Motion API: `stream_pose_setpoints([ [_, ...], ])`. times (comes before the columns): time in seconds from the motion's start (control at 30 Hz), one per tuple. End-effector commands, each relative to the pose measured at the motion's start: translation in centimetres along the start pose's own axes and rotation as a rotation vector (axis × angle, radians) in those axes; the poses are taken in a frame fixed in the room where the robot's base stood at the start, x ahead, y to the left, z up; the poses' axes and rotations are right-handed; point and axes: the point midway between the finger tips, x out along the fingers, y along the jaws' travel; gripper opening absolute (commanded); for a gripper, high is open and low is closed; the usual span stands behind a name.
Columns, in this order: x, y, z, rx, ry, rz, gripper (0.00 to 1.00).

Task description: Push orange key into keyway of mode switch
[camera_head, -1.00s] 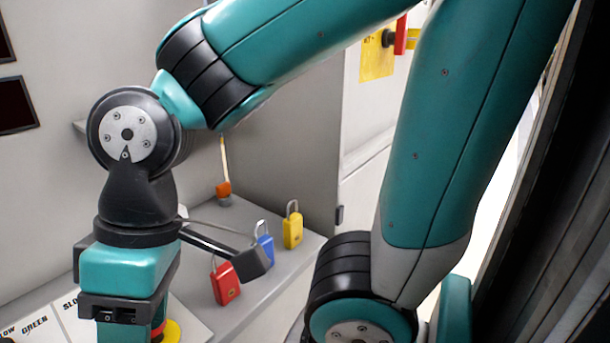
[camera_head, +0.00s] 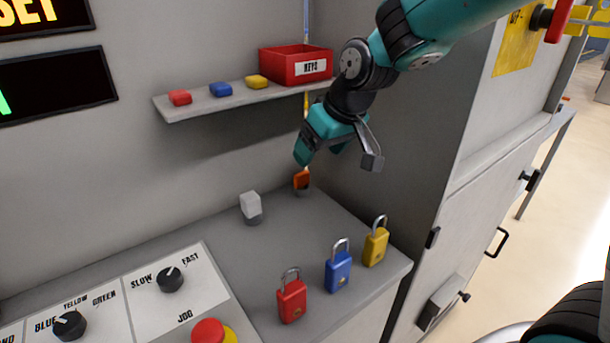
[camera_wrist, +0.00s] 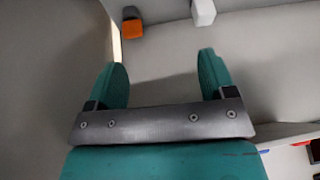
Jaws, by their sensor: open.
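The orange key (camera_head: 301,181) is a small orange block at the back of the grey ledge, against a dark grey round base. It also shows at the top left of the wrist view (camera_wrist: 132,28). I cannot tell whether it is seated in the base. My gripper (camera_head: 322,153) is open and empty, a little above and to the right of the key. In the wrist view its two teal fingers (camera_wrist: 162,68) are apart, with the key beyond the left one. No label marks the mode switch; a white block (camera_head: 250,205) stands on a similar grey base to the left.
A shelf (camera_head: 190,107) above holds red, blue and yellow blocks and a red KEYS box (camera_head: 290,62). Red (camera_head: 291,300), blue (camera_head: 338,271) and yellow padlocks (camera_head: 375,246) line the ledge's front. A knob panel (camera_head: 200,285) lies front left. A grey wall stands close on the right.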

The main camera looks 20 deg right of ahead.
Motion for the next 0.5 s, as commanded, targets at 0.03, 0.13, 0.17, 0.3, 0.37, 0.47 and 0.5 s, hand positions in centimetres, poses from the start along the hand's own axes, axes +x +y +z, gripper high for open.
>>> stream_pose_setpoints([
  [0.03,0.9,1.7,-1.5,0.013,0.018,0.032,0.77],
  [0.13,2.2,3.9,-3.3,0.025,0.051,0.078,0.77],
  [0.17,2.5,4.3,-3.6,0.027,0.057,0.086,0.77],
  [0.3,4.7,5.0,-4.1,0.029,0.062,0.099,0.77],
  [0.37,6.0,5.1,-4.2,0.028,0.061,0.098,0.77],
  [0.47,8.3,5.3,-4.3,0.028,0.061,0.097,0.77],
  [0.5,9.2,5.3,-4.4,0.028,0.061,0.097,0.77],
])
